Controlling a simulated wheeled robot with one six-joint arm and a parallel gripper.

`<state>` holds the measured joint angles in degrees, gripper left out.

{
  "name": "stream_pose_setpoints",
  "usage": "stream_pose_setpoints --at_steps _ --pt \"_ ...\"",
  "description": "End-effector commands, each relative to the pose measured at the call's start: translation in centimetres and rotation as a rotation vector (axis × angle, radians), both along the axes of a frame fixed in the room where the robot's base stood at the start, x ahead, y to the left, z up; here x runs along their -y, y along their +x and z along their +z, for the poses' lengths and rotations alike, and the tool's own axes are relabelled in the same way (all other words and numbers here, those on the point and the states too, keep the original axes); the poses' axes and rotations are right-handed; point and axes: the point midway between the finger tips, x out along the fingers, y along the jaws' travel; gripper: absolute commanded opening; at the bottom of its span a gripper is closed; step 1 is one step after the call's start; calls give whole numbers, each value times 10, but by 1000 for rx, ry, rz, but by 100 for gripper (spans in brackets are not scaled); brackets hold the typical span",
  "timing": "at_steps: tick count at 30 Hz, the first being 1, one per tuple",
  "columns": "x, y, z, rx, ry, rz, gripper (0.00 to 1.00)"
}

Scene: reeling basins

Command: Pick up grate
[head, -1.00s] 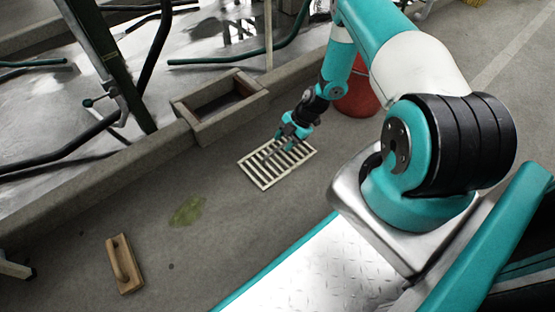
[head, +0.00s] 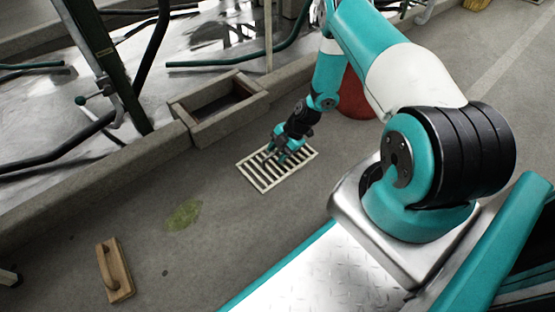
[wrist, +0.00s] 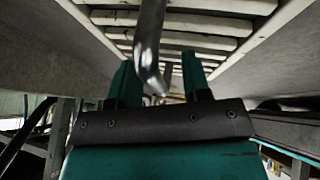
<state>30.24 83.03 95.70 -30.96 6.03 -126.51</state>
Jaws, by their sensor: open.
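The grate (head: 264,176) is a pale, slatted rectangle lying flat on the grey floor in the head view. Its slats also fill the top of the wrist view (wrist: 180,40). My gripper (head: 278,157) is over the upper middle of the grate, pointing down at it. In the wrist view my gripper (wrist: 159,82) has its two teal fingers apart. A shiny curved metal bar (wrist: 149,45) shows between and beyond them; it looks like a handle on the grate. Whether the fingers touch anything is hidden.
A stone-rimmed rectangular opening (head: 218,130) adjoins the low kerb behind the grate. A red bucket (head: 357,97) stands behind my arm. A wooden float with a handle (head: 117,270) and a green stain (head: 184,214) lie on the floor at left. The floor around the grate is otherwise clear.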

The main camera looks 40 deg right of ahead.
Motion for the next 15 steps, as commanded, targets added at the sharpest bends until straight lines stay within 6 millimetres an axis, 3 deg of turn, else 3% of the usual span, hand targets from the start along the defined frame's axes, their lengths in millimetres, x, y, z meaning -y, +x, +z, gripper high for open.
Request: stream_pose_setpoints --at_steps 2,7,15 --pt "0 0 -1 0 0 0 42" --pt "0 0 -1 0 0 0 3" --pt "0 0 -1 -1 0 0 0"
